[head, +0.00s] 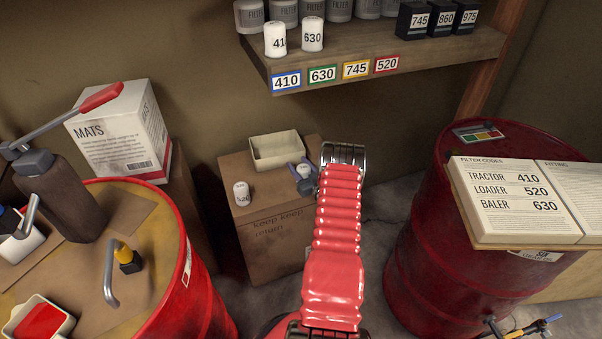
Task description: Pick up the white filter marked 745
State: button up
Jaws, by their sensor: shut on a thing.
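My gripper (302,172), with purple-blue fingers, is at the far end of my red arm, low over the right side of a cardboard box (268,235). It is shut on a small white thing (304,171), partly hidden by the fingers. No number can be read on it, and I cannot tell whether it touches the box. A white filter marked 520 (242,194) stands on the box to the left. White filters marked 410 (275,40) and 630 (312,35) stand on the shelf. A black box marked 745 (418,20) is at the shelf's right.
A cream tray (277,165) lies on the box behind my gripper. The shelf (390,58) has number tags, including yellow 745 (356,70). A red drum (425,235) with a code book (515,195) stands right. Another drum (185,290) holds tools at left.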

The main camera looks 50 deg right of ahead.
jog(key=shift+r, duration=0.1)
notch_tip(320, 180, up, 10)
dwell(0.6)
dwell(0.4)
